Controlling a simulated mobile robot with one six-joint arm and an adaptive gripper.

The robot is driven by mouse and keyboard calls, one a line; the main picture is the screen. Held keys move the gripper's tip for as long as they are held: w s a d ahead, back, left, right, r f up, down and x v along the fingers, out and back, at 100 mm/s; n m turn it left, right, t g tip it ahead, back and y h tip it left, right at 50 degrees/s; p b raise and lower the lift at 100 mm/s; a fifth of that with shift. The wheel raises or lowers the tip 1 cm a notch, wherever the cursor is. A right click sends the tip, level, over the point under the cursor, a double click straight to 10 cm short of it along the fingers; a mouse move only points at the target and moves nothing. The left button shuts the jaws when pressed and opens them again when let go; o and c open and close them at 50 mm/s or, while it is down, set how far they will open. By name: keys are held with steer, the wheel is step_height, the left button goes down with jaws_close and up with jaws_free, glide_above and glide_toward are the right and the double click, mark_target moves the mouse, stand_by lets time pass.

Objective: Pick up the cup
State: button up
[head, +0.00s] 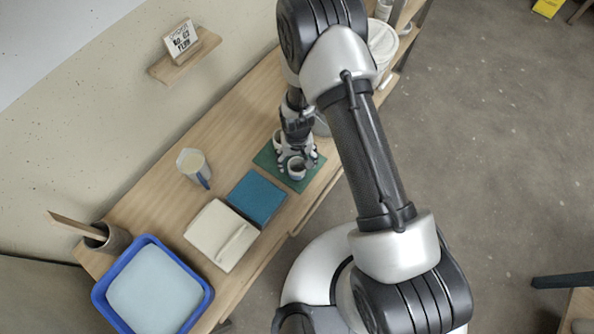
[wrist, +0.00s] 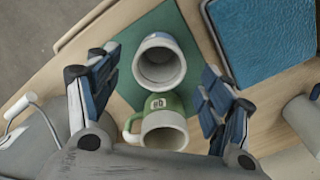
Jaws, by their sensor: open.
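A white cup with blue on its outside (wrist: 160,62) stands on a green mat (wrist: 188,30) in the wrist view. It also shows on the mat in the head view (head: 297,169). A green and pale mug with a handle and a small label (wrist: 160,128) is close beside it, lower in the wrist view. My gripper (wrist: 159,70) is open, with one finger to the left of the blue-and-white cup and one to the right. Neither finger visibly touches it. In the head view my gripper (head: 296,152) is over the mat and partly hides both cups.
A teal slab (head: 257,199) and a cream lidded box (head: 221,236) lie left of the mat. A blue basin (head: 205,300), a pitcher (head: 193,166) and a pot with a wooden stick (head: 108,238) are farther left. A grey bucket (wrist: 30,150) is close by my gripper.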

mark_target(297, 170)
step_height(297, 170, down, 8)
steer(key=shift+w+r+b, duration=0.1)
steer(key=shift+b, duration=1)
steer(key=c, duration=1.3)
steer(key=shift+r, duration=0.1)
